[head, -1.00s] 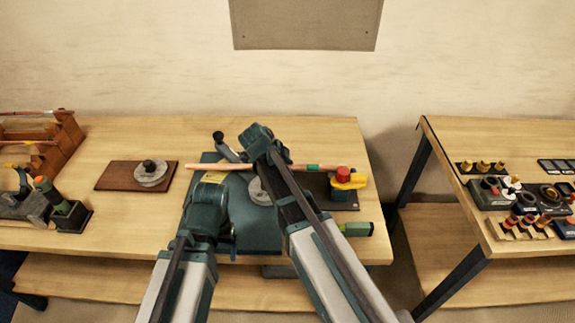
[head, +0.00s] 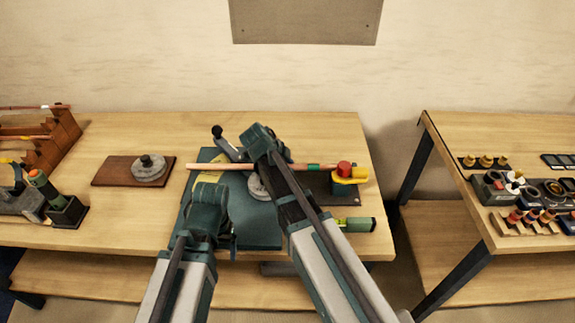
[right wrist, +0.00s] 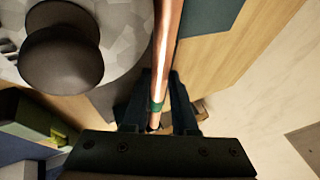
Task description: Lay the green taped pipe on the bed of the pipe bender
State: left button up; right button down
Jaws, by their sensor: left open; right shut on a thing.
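The copper pipe with green tape (head: 314,167) lies level across the back of the teal pipe bender (head: 258,228), toward the red knob and yellow block (head: 348,172) at its right. I cannot tell whether it rests on the bed or is just above it. A grey disc with a dark knob (right wrist: 62,48) is beside the pipe there. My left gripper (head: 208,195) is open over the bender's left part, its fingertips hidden.
A brown board with a grey disc (head: 150,167) lies left of the bender. A wooden rack (head: 58,140) stands further left. A green-and-black item (head: 358,224) lies at the front right. A second table (head: 500,135) with fittings is across a gap.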

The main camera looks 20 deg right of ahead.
jog(key=shift+s+d, duration=0.2)
jog(key=shift+d, duration=0.45)
jog(key=c, duration=0.6)
grip_release()
jog(key=o, duration=0.3)
jog(key=shift+r, duration=0.2)
notch_tip(320, 180, up, 7)
jog(key=p, duration=0.7)
jog(key=shift+f, duration=0.15)
